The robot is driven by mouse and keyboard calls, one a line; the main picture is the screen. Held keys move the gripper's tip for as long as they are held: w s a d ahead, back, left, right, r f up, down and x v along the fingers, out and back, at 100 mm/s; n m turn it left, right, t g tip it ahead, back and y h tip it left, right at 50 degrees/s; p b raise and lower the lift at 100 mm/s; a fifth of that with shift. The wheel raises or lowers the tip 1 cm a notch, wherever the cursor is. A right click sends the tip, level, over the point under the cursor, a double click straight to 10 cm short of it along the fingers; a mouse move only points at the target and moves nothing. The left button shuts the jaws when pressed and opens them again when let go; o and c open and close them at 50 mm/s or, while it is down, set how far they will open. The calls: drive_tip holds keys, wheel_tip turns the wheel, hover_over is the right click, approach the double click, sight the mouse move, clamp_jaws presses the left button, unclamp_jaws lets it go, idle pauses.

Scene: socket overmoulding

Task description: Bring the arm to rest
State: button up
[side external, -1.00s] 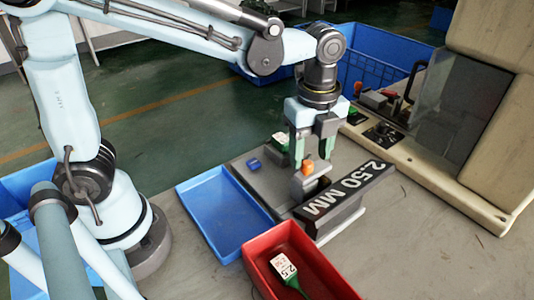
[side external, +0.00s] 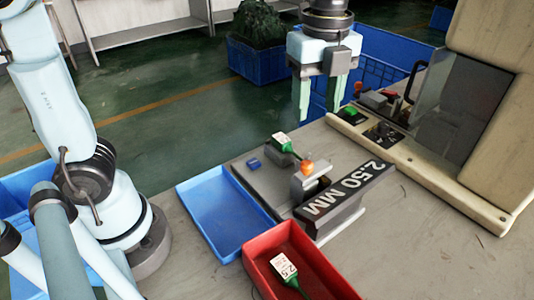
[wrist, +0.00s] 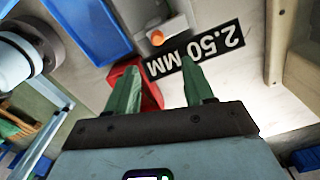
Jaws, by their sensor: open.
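My gripper (side external: 318,95) is open and empty, with its two green fingers pointing down. The fixture carries a black "2.50 MM" label (side external: 345,190), an orange knob (side external: 307,167), a small blue block (side external: 254,163) and a green part with a white tag (side external: 283,142). My upper arm runs out of the top of the side view.
An empty blue tray (side external: 215,215) lies left of the fixture. A red bin (side external: 262,268) in front holds a tagged green part (side external: 285,268). A beige machine (side external: 440,150) with a clear guard stands at the right. Blue crates (side external: 250,60) stand behind.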

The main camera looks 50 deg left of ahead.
drive_tip(key=s+a+f+n+t, duration=0.2)
drive_tip(key=a+f+n+t, duration=0.1)
drive_tip(key=n, duration=0.7)
drive_tip(key=s+a+f+n+t, duration=0.3)
drive_tip(key=a+n, duration=0.5)
drive_tip(key=n, duration=0.3)
wheel_tip(320, 180, down, 3)
drive_tip(key=shift+s+a+r+t, duration=0.1)
drive_tip(key=shift+s+a+t, duration=0.15)
drive_tip(key=shift+t, duration=0.35)
drive_tip(key=shift+w+r, duration=0.1)
wheel_tip(320, 180, up, 8)
drive_tip(key=f+n+g, duration=0.1)
drive_tip(key=n+g, duration=0.2)
drive_tip(key=g, duration=0.4)
hover_over(307, 163)
drive_tip(key=shift+f, duration=5.75)
